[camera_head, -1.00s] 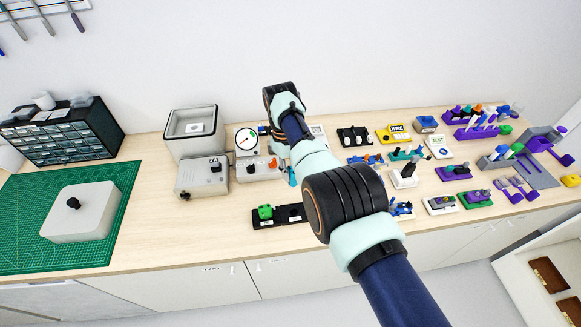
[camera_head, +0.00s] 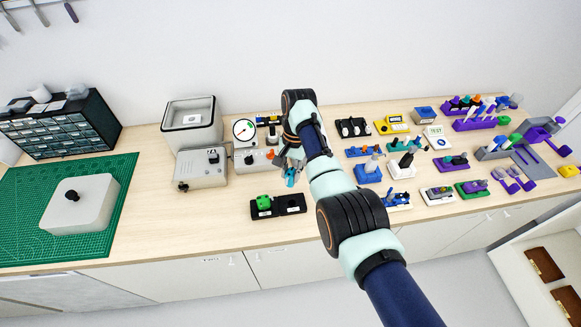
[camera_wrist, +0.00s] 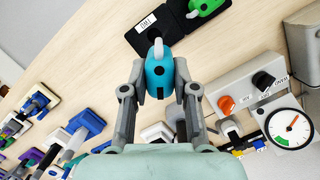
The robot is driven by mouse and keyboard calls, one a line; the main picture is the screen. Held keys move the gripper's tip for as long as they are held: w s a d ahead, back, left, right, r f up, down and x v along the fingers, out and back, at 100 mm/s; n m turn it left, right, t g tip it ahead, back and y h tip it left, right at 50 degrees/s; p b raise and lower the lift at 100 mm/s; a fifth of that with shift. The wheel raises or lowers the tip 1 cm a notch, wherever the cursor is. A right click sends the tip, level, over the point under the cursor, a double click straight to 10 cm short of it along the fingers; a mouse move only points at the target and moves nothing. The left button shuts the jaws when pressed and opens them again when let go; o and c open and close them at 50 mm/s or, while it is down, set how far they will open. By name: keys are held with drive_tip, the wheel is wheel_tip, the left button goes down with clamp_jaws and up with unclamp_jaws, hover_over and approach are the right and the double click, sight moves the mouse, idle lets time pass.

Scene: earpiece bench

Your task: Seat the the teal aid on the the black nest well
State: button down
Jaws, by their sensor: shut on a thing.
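The teal aid (camera_wrist: 159,78) is held between the fingers of my gripper (camera_wrist: 160,70), with a pale tip pointing toward the nest. In the head view the teal aid (camera_head: 291,177) hangs from my gripper (camera_head: 288,168), above and behind the black nest. The black nest (camera_head: 294,203) lies on the bench and also shows in the wrist view (camera_wrist: 165,17). Its left part in the head view carries a green aid (camera_head: 263,201); its right part looks empty. In the wrist view the teal aid covers part of the nest's near edge, and a gap to it cannot be judged.
A grey control box (camera_head: 250,160) with knobs and a gauge (camera_head: 244,129) stands behind and left of my gripper. Blue stands (camera_head: 367,172) and other fixtures fill the bench to the right. Bare bench lies in front of and left of the nest.

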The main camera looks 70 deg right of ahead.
drive_tip(key=m, duration=0.1)
drive_tip(key=f+m, duration=0.1)
drive_tip(key=m, duration=0.1)
drive_tip(key=m+t, duration=0.1)
drive_tip(key=m, duration=0.1)
drive_tip(key=shift+s+a+f, duration=0.3)
drive_tip(key=m, duration=0.4)
drive_tip(key=a+f+m+h, duration=0.1)
drive_tip(key=m, duration=0.1)
drive_tip(key=shift+s+t, duration=0.35)
drive_tip(key=shift+t, duration=0.05)
drive_tip(key=shift+f, duration=0.15)
drive_tip(key=shift+f+b, duration=0.8)
drive_tip(key=shift+f, duration=2.25)
drive_tip(key=shift+f, duration=0.4)
drive_tip(key=c, duration=0.8)
unclamp_jaws()
drive_tip(key=shift+c, duration=0.2)
